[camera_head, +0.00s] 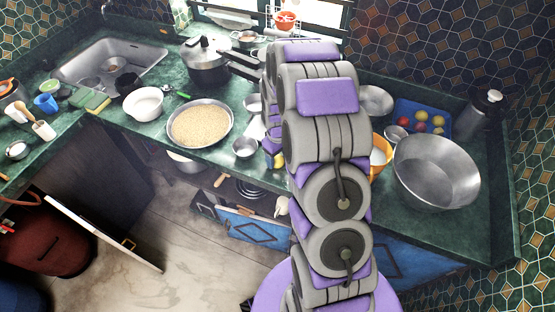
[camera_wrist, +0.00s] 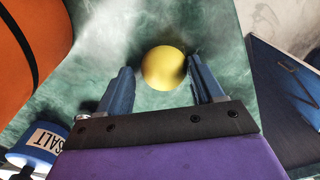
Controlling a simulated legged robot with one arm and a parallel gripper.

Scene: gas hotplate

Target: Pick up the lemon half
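The lemon half (camera_wrist: 164,67) shows in the wrist view as a round yellow shape on the green counter, between and just beyond my fingertips. My gripper (camera_wrist: 157,82) is open, with one blue-grey finger on each side of the lemon half. The right finger is close to its side; I cannot tell if it touches. A gap shows on the left. In the head view, my arm covers most of this spot, and a small yellow patch (camera_head: 278,160) shows at the arm's left edge.
An orange bowl (camera_wrist: 20,45) and a blue salt container (camera_wrist: 40,143) stand left in the wrist view. The counter edge and a blue drawer (camera_wrist: 287,85) are right. In the head view, a metal bowl (camera_head: 437,172) and a blue tray (camera_head: 408,107) with several fruits sit right.

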